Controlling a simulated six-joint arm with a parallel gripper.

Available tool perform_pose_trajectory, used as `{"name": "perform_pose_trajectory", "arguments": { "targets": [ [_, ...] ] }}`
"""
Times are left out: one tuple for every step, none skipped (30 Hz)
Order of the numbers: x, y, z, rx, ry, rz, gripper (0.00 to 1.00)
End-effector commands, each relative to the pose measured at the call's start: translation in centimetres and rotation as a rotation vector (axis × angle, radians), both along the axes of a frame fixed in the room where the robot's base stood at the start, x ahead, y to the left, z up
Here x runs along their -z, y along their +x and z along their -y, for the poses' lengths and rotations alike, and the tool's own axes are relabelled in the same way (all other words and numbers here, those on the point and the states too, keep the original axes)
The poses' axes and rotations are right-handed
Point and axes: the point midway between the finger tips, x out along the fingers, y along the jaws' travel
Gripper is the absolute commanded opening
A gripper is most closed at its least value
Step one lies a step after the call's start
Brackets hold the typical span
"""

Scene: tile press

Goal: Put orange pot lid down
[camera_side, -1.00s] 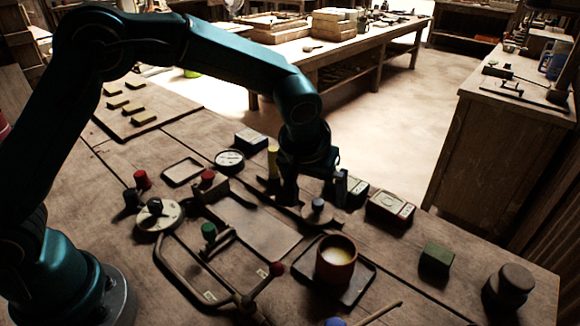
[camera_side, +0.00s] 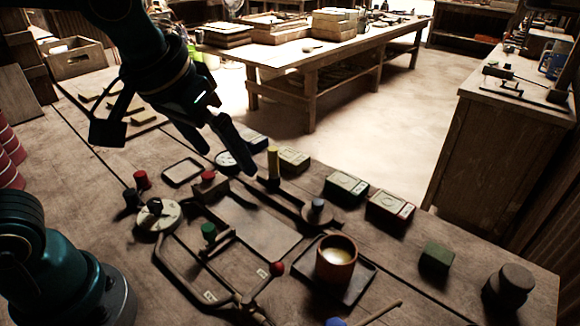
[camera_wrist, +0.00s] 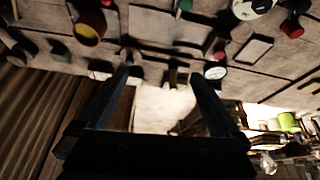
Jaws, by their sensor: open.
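An orange-brown pot (camera_side: 337,265) with pale contents and an open top stands on a dark square tray (camera_side: 362,285) at the front middle of the bench. It also shows at the top left of the wrist view (camera_wrist: 88,30). I cannot make out an orange lid in either view. My gripper (camera_side: 228,163) is open, above the far side of the bench, behind and left of the pot. In the wrist view, nothing shows held between the fingers of my gripper (camera_wrist: 161,73).
A yellow-handled tool (camera_side: 273,162) stands right of my gripper. A dark part with a blue-grey knob (camera_side: 318,206) lies behind the pot. Several tins, one at the back (camera_side: 346,187), line the far edge. A green block (camera_side: 437,256) and dark round weight (camera_side: 512,281) stand right.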

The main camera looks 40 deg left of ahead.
Motion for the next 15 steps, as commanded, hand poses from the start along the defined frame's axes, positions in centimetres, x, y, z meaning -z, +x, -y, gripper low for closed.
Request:
{"name": "perform_pose_trajectory", "arguments": {
  "targets": [
    [-0.1, -1.6, -0.7, 0.009, -0.002, 0.016, 1.0],
    [0.0, -2.4, -1.0, 0.019, 0.0, 0.02, 1.0],
    [0.1, -3.5, -1.4, 0.033, 0.002, 0.028, 1.0],
    [0.3, -4.2, -1.6, 0.042, 0.004, 0.034, 1.0],
    [0.5, -4.9, -1.7, 0.052, 0.005, 0.039, 1.0],
    [0.8, -5.7, -1.9, 0.063, 0.009, 0.046, 1.0],
    [1.0, -6.3, -2.0, 0.071, 0.011, 0.05, 1.0],
    [1.3, -6.7, -2.1, 0.077, 0.011, 0.056, 1.0],
    [1.5, -7.3, -2.2, 0.086, 0.014, 0.06, 1.0],
    [1.7, -7.6, -2.3, 0.092, 0.017, 0.063, 1.0],
    [1.9, -7.9, -2.3, 0.096, 0.018, 0.066, 1.0],
    [2.1, -8.2, -2.3, 0.102, 0.02, 0.069, 1.0],
    [2.2, -8.4, -2.3, 0.105, 0.02, 0.07, 1.0],
    [2.3, -8.5, -2.3, 0.107, 0.02, 0.072, 1.0],
    [2.4, -8.6, -2.3, 0.11, 0.022, 0.072, 1.0]
  ]
}}
